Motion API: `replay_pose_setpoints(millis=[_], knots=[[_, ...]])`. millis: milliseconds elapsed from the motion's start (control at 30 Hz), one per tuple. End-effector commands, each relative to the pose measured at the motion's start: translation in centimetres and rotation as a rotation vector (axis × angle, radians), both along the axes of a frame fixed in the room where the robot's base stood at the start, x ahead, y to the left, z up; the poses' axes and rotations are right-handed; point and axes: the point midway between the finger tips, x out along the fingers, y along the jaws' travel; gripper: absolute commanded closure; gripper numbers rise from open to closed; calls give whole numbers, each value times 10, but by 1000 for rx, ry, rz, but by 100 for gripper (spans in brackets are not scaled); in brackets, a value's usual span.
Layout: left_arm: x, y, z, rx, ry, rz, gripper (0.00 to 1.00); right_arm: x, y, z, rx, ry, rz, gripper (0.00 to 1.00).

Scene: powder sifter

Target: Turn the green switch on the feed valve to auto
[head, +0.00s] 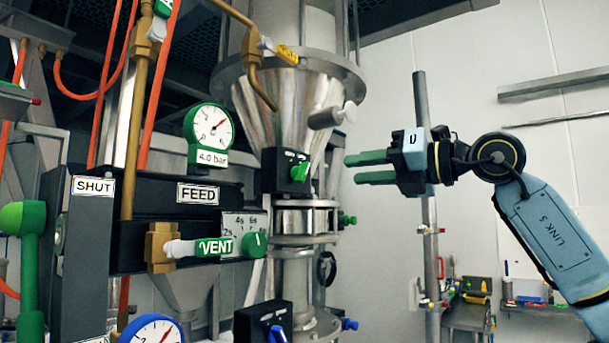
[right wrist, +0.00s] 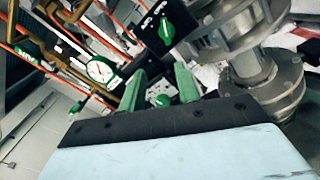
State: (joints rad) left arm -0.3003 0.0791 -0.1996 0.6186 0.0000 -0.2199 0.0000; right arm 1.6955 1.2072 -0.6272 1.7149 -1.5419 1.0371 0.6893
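The feed valve's black switch box (head: 283,158) sits on the steel pipe below the metal cone, with a green switch (head: 300,172) on its face. The switch is tilted off upright; its position labels are too small to read. In the right wrist view the green switch (right wrist: 166,30) is near the top, on its black box. My right gripper (head: 352,169) is to the right of the switch, apart from it. Its two green fingers are spread with nothing between them; they also show in the right wrist view (right wrist: 159,75). My left gripper is not in view.
A black FEED panel (head: 150,192) with a pressure gauge (head: 210,127) is to the left. A VENT handle (head: 214,246) sticks out below it. A lower black box has a blue switch (head: 277,333). A grey post (head: 424,120) stands behind my right gripper.

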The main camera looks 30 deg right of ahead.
Motion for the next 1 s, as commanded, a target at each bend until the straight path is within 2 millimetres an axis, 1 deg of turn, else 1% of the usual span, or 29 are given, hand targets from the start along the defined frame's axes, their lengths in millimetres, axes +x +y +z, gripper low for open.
replay_pose_setpoints(millis=[33, 100, 167, 233, 367, 600, 700, 833, 1000], knots=[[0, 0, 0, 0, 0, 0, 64, -6, -10, 5, -6, 0, -32, 67], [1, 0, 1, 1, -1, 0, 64, -9, -18, 8, -11, 4, -60, 67], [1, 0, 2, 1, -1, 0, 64, -8, -19, 9, -13, 8, -69, 67], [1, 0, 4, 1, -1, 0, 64, -2, -17, 9, -14, 10, -71, 67], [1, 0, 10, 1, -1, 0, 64, 18, -8, 9, -16, 11, -67, 67], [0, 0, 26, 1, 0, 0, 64, 66, 13, 10, -15, 10, -65, 67], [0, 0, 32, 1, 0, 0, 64, 84, 20, 11, -14, 9, -66, 67], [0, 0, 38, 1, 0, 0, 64, 100, 26, 10, -13, 8, -67, 67], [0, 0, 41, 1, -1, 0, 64, 111, 30, 9, -13, 8, -67, 67]])
